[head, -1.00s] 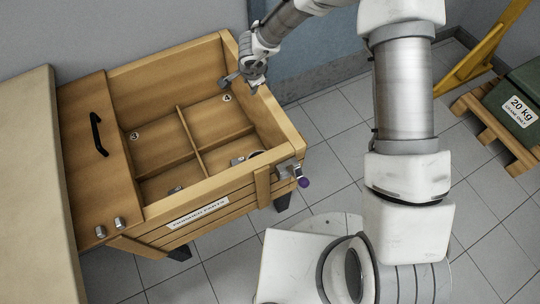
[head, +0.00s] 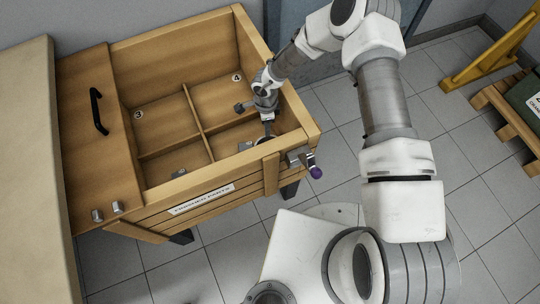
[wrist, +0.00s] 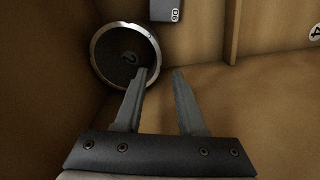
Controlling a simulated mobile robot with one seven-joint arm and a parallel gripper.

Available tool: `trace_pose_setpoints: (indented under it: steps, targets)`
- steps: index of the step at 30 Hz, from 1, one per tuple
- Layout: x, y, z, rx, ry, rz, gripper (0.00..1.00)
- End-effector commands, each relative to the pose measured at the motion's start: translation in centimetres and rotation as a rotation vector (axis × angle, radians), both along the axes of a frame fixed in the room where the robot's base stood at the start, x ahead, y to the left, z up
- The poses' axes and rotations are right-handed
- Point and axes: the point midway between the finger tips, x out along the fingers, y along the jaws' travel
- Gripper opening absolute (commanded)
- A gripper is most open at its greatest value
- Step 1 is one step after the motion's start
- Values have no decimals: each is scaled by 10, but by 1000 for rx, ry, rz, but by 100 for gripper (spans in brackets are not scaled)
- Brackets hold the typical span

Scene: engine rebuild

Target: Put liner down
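The liner, a metal ring with a bright rim (wrist: 97,42), stands on the floor of the crate's front right compartment, close to a wooden wall. A "2" mark shows through its dark opening. My gripper (wrist: 160,72) is open, pointing down into that compartment. In the wrist view its left finger overlaps the ring's opening and its right finger lies outside the rim. I cannot tell whether either finger touches the liner. In the head view my gripper (head: 267,124) hides much of the liner.
The wooden crate (head: 190,200) has four compartments, split by thin dividers. A purple-tipped latch (head: 316,172) sticks out at the crate's right corner. The back compartments look empty.

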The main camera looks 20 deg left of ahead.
Motion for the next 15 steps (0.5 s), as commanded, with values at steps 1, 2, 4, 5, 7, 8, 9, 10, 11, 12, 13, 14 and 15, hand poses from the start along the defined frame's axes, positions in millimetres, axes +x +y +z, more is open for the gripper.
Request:
trace_pose_setpoints:
  steps: [1, 2, 4, 5, 7, 8, 9, 10, 11, 12, 13, 14, 15]
  targets:
    - [0, 0, -11, 0, 0, 0, 39]
    - [0, 0, -15, -1, 0, 0, 39]
    - [0, 0, -22, 0, 1, 0, 39]
    - [0, 0, -24, 0, 0, 0, 39]
    - [0, 0, -26, 1, 0, -1, 39]
    - [0, 0, -27, 1, 0, -1, 39]
    - [0, 0, -29, 0, -1, 0, 39]
    - [0, -1, -31, 0, -1, 0, 39]
    - [0, -1, -34, 0, -1, 1, 39]
    - [-1, -2, -38, -2, -1, 1, 39]
    - [-1, -2, -43, -1, 0, 2, 39]
    - [-2, -2, -47, -1, 0, 2, 39]
    - [-3, -4, -54, -2, 0, 1, 39]
